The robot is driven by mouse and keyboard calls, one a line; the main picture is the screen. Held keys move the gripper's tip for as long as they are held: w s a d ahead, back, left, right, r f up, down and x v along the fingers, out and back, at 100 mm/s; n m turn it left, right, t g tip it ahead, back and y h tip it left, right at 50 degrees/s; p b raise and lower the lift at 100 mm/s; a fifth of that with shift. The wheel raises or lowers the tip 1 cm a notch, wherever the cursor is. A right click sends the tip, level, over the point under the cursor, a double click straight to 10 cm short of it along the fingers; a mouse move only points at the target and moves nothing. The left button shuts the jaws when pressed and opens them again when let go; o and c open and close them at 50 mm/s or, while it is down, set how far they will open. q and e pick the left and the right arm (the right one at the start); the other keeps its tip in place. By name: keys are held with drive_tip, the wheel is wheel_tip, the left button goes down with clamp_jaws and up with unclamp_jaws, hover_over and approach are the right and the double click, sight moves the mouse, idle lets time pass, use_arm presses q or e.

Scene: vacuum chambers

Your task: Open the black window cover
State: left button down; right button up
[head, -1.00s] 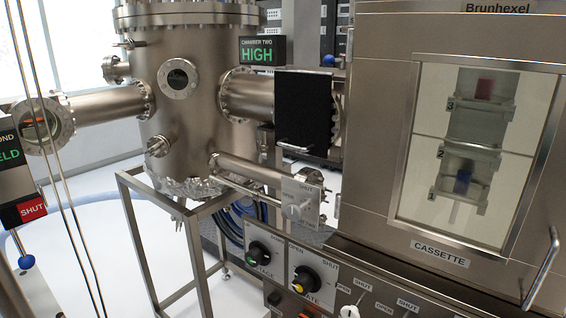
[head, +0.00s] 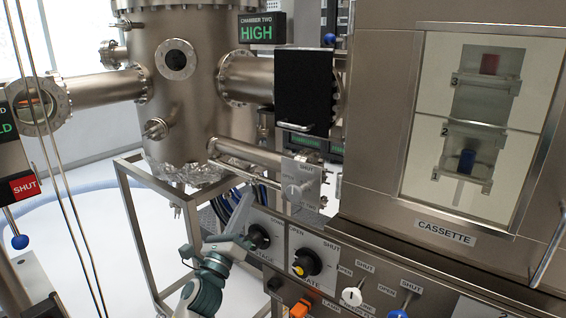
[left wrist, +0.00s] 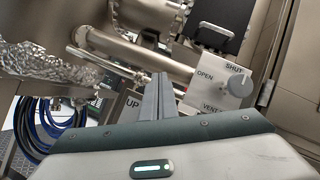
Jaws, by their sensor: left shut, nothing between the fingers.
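The black window cover (head: 303,88) is a flat black panel over the port at the right of the steel chamber, with a pale bar handle (head: 294,127) at its lower edge. It hangs upright and hides the window. My left gripper (head: 240,215) is below and left of it, in front of the blue hoses, apart from the cover. In the left wrist view its fingers (left wrist: 157,95) are shut and empty, and part of the cover (left wrist: 225,20) shows at the top right. My right gripper is not in view.
A valve plate (head: 301,187) with a knob sits on a pipe below the cover. A panel with black dials (head: 306,263) and switches lies in front. The cassette cabinet (head: 375,140) stands close on the right. A steel frame (head: 133,220) stands at the left.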

sight(293, 122)
use_arm(q)
drive_tip(key=d+r+m+g+h, duration=0.1)
drive_tip(key=d+r+m+h, duration=0.3)
drive_tip(key=r+m+h, duration=0.3)
wheel_tip(293, 122, up, 3)
drive_tip(key=s+m, duration=0.1)
drive_tip(key=m, duration=0.2)
drive_tip(key=shift+d+f, duration=0.15)
drive_tip(key=shift+d, duration=0.15)
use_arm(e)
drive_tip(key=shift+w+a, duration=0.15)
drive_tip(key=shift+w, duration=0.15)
